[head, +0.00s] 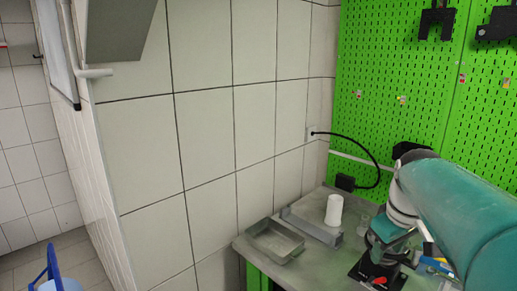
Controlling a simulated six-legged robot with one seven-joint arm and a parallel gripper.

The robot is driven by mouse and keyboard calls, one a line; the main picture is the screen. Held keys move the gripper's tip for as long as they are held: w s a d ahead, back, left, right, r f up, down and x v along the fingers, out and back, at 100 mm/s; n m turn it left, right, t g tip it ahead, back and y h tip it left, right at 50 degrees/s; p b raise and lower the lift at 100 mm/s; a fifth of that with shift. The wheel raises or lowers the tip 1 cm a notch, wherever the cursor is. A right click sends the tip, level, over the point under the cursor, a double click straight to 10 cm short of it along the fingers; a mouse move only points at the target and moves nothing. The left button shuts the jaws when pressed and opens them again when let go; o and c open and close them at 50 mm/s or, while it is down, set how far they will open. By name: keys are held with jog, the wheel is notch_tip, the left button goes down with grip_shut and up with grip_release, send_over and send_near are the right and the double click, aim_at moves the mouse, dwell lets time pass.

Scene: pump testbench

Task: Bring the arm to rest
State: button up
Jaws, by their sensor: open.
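My arm (465,215), a large teal link with a grey-white joint at its left end, reaches in from the right edge in the head view. It extends over the right part of the workbench. I cannot make out my gripper or its fingertips in this view. The arm hides part of the bench and part of the green wall behind it.
The grey workbench (268,268) carries a shallow metal tray (275,243), a white cylinder (334,210) and a black item with a red part (378,281). A green pegboard (385,60) stands behind. A black cable (360,148) runs from the tiled wall. A blue object (52,268) is at lower left.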

jog(key=s+a+f+m+t, duration=0.1)
jog(key=s+a+f, duration=0.2)
jog(key=s+a, duration=0.3)
jog(key=s+a+f+m+t, duration=0.1)
jog(key=s+a+f+m, duration=0.1)
jog(key=s+a, duration=0.5)
jog(key=shift+s+a+f+m+t+y, duration=0.15)
jog(key=shift+a+f+m+t+y, duration=0.15)
jog(key=shift+a+f+t+y, duration=0.15)
dwell(1.3)
jog(key=shift+c, duration=0.7)
